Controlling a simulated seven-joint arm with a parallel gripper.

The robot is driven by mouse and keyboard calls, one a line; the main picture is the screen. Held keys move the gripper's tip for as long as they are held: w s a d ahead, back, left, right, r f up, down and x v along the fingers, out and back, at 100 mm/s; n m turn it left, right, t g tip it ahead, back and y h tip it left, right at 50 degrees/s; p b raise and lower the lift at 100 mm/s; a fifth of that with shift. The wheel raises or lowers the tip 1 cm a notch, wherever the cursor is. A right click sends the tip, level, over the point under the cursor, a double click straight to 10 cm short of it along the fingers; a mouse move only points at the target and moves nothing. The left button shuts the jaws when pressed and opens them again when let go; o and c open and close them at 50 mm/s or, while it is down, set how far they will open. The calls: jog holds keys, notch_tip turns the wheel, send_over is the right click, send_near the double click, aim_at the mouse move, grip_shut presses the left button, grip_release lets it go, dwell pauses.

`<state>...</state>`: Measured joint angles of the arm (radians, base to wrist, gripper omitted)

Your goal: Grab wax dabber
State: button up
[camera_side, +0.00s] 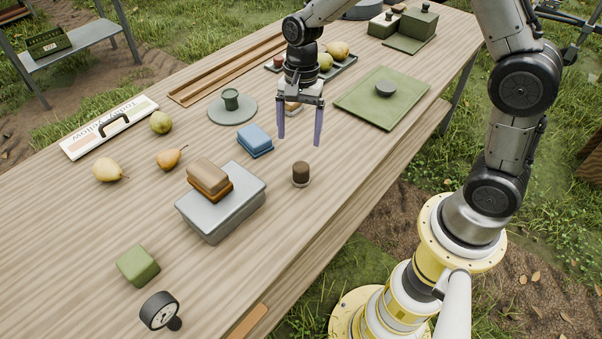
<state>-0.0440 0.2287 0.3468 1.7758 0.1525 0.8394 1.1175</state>
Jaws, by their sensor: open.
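A small dark brown cylinder with a paler base (301,173), which looks like the wax dabber, stands upright on the wooden table right of the grey box. My gripper (299,141) points down with its two purple fingers apart and nothing between them. In the picture its fingertips are just above the brown cylinder, and I see no contact. I cannot tell the exact height or depth gap between them.
A grey box (226,216) with a brown block (209,178) on top stands left of the cylinder. A blue block (255,139) is behind-left. A green mat (352,107) with a dark disc lies at right.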

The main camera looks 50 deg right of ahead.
aim_at(301, 166)
jog(key=f, duration=0.5)
jog(key=shift+s+a+f, duration=0.1)
jog(key=shift+s+a, duration=0.05)
jog(key=shift+a, duration=0.1)
jog(key=shift+s+a+f, duration=0.1)
jog(key=shift+s+f, duration=0.15)
jog(key=shift+f, duration=1.05)
jog(key=shift+s+a+f, duration=0.1)
jog(key=shift+s+f, duration=0.1)
jog(key=shift+f, duration=1.05)
grip_shut()
